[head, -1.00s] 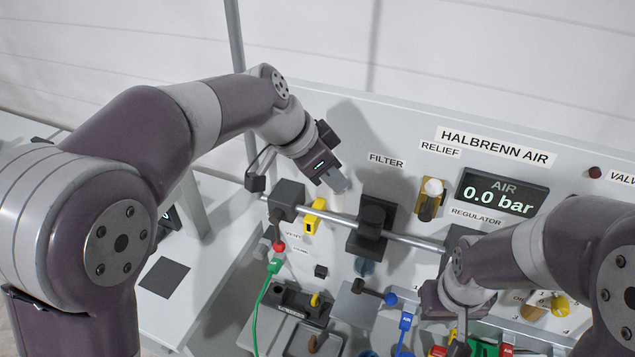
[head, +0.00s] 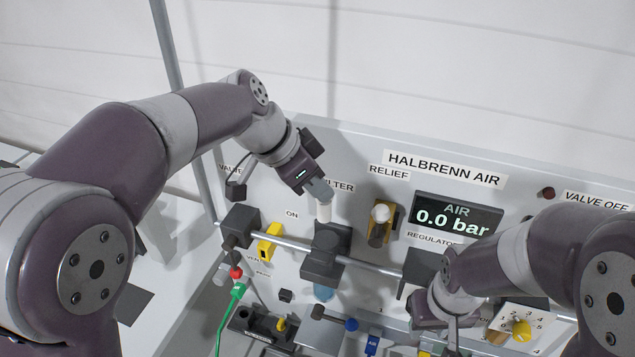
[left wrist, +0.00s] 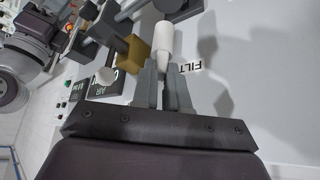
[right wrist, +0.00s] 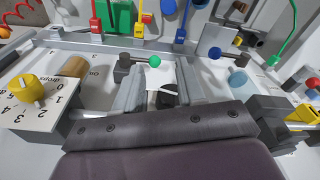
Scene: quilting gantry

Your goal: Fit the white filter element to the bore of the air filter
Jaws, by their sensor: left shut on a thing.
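My left gripper (head: 318,192) is shut on the white filter element (head: 323,213), which points down from its fingertips. In the left wrist view the white element (left wrist: 163,42) sticks out of the left fingers (left wrist: 165,85) toward the dark filter block (left wrist: 174,8). In the head view the air filter (head: 328,248) is a dark block on the pipe, with a blue bowl below it. The element's lower end is just above the block's top; whether it touches or enters the bore cannot be told. My right gripper (right wrist: 160,85) is open and empty; its fingertips are hidden in the head view.
The relief valve (head: 380,220) with its white knob stands right of the filter. A yellow valve handle (head: 270,243) is on the pipe to the left. The regulator and 0.0 bar display (head: 458,217) are further right. My right arm covers the panel's right side.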

